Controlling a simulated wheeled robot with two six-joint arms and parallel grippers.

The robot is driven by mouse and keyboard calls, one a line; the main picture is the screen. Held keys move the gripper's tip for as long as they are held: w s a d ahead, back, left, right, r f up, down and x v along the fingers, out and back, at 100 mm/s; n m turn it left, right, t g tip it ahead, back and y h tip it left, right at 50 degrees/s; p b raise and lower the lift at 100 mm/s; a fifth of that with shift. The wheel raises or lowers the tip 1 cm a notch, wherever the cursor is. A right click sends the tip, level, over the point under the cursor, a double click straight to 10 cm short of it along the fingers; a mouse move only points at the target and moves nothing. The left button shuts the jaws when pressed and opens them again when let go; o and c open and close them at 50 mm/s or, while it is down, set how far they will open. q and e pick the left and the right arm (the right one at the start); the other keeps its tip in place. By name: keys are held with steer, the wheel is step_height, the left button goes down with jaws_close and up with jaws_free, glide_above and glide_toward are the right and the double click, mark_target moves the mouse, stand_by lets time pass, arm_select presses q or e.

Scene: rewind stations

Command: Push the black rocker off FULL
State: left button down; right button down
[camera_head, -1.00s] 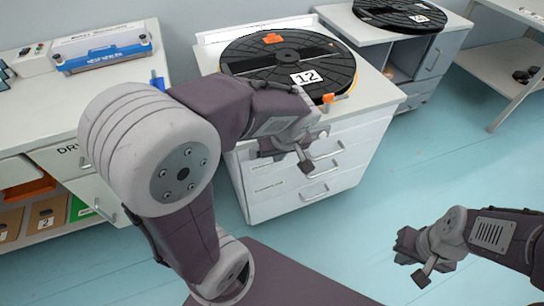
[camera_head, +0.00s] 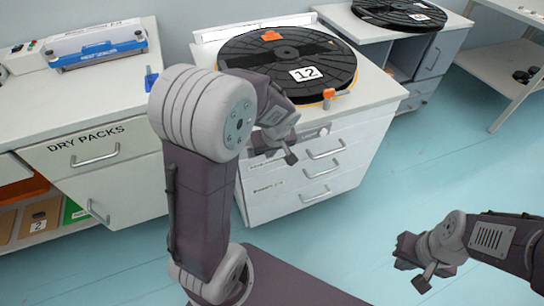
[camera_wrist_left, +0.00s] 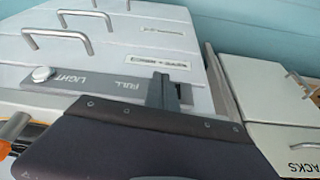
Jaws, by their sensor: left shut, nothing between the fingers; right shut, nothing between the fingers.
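In the left wrist view a grey switch plate (camera_wrist_left: 105,84) on the cabinet front reads LIGHT and FULL, with a round silver knob (camera_wrist_left: 42,74) at its LIGHT end. In the head view part of this plate (camera_head: 308,134) shows under the cabinet top. The black rocker cannot be made out clearly; my finger covers the plate's end beyond FULL. My left gripper (camera_head: 290,157) is shut and empty in front of the cabinet's upper front; its finger (camera_wrist_left: 157,92) stands beside the word FULL. Contact cannot be told. My right gripper (camera_head: 420,281) is shut and empty, low at the right.
A black reel marked 12 (camera_head: 260,55) lies on the white cabinet (camera_head: 375,95), with an orange clip (camera_head: 329,93) at its edge. Drawer handles (camera_head: 325,150) stick out below the plate. A DRY PACKS counter (camera_head: 60,112) stands left. Open floor (camera_head: 440,150) lies right.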

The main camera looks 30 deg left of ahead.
arm_select(q)
steer(key=shift+w+a+n, duration=0.1)
steer(key=shift+w+n, duration=0.05)
steer(key=shift+n, duration=0.15)
stand_by(0.4)
steer(key=shift+s+a+b, duration=0.3)
steer(key=shift+s+b, duration=0.15)
steer(key=shift+s, duration=0.25)
